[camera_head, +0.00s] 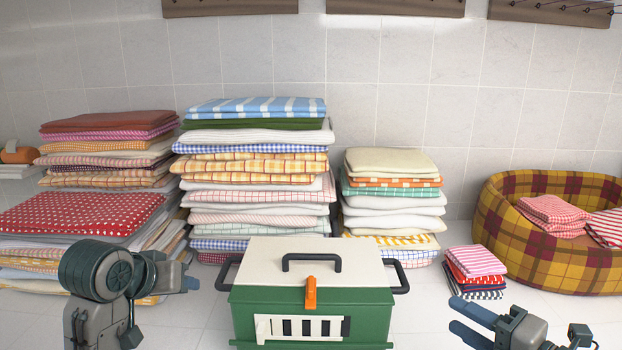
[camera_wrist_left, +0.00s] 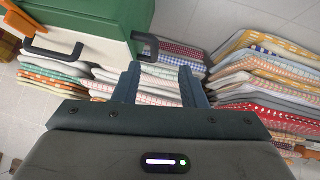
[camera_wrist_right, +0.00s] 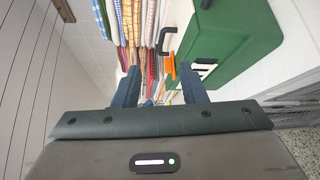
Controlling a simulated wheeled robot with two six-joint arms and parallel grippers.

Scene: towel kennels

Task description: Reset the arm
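My right gripper (camera_head: 456,315) is at the lower right in the head view, in front of the small towel stack and right of the green carrier. Its two fingers are apart and nothing is between them; they also show apart in the right wrist view (camera_wrist_right: 160,88). My left gripper (camera_head: 188,277) is left of the carrier in the head view, partly hidden by its own arm. In the left wrist view (camera_wrist_left: 158,82) its fingers are apart, with towel stacks beyond them and nothing visibly held.
A green carrier (camera_head: 247,308) with a cream lid, dark handles and an orange latch stands in the middle front. Tall towel stacks (camera_head: 262,167) line the wall. A small stack (camera_head: 475,264) and a plaid basket (camera_head: 545,260) with folded towels are at the right.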

